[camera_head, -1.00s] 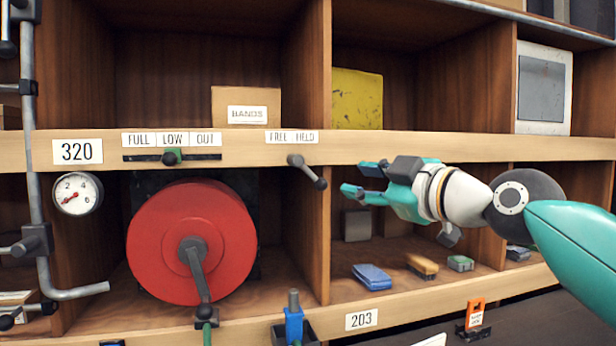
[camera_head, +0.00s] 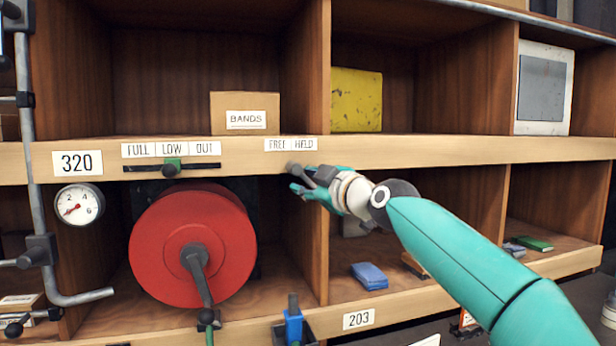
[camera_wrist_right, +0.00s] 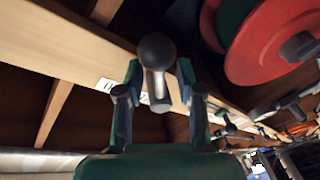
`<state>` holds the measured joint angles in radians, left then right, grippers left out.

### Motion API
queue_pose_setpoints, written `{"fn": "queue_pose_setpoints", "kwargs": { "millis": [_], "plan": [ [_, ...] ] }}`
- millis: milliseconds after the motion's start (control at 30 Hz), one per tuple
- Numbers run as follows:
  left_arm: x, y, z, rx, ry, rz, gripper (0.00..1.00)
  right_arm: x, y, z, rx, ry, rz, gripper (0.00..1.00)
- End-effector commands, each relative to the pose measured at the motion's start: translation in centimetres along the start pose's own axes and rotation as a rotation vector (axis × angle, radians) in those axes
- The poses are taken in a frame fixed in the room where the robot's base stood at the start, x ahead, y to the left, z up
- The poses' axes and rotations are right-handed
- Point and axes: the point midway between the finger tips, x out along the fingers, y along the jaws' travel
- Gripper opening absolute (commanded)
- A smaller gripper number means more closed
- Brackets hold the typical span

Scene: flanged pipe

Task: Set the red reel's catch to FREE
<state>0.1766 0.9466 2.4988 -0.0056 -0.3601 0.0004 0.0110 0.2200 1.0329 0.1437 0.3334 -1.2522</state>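The red reel (camera_head: 192,244) sits in the lower left compartment with a grey crank on its front. Its catch, a short grey lever (camera_head: 294,168), is on the shelf edge under the FREE and HELD label (camera_head: 290,144). The lever leans right and down, toward the HELD side; its end is partly hidden by my right gripper (camera_head: 298,184). In the right wrist view, the lever's dark ball knob (camera_wrist_right: 155,49) lies between the two spread fingers of my right gripper (camera_wrist_right: 158,75), with no clear grip on it. My left gripper is not in view.
A slider (camera_head: 171,168) under FULL, LOW, OUT and a gauge (camera_head: 79,204) are left of the catch. A grey pipe (camera_head: 36,200) runs down the left. A blue block (camera_head: 369,276) lies in the right compartment; a BANDS box (camera_head: 245,113) stands above.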

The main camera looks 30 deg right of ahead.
Motion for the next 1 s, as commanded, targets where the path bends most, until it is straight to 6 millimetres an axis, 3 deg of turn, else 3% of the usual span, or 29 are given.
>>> {"fn": "queue_pose_setpoints", "kwargs": {
  "millis": [267,500,1000],
  "plan": [
    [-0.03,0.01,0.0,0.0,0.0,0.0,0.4,0.15,0.0,0.06,-0.001,0.0,0.0,0.37],
    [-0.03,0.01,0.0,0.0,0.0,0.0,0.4,0.13,-0.01,0.06,-0.001,-0.001,0.0,0.0],
    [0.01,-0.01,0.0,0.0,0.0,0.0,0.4,0.34,-0.4,-0.08,0.007,0.003,-0.006,0.0]
  ]
}}
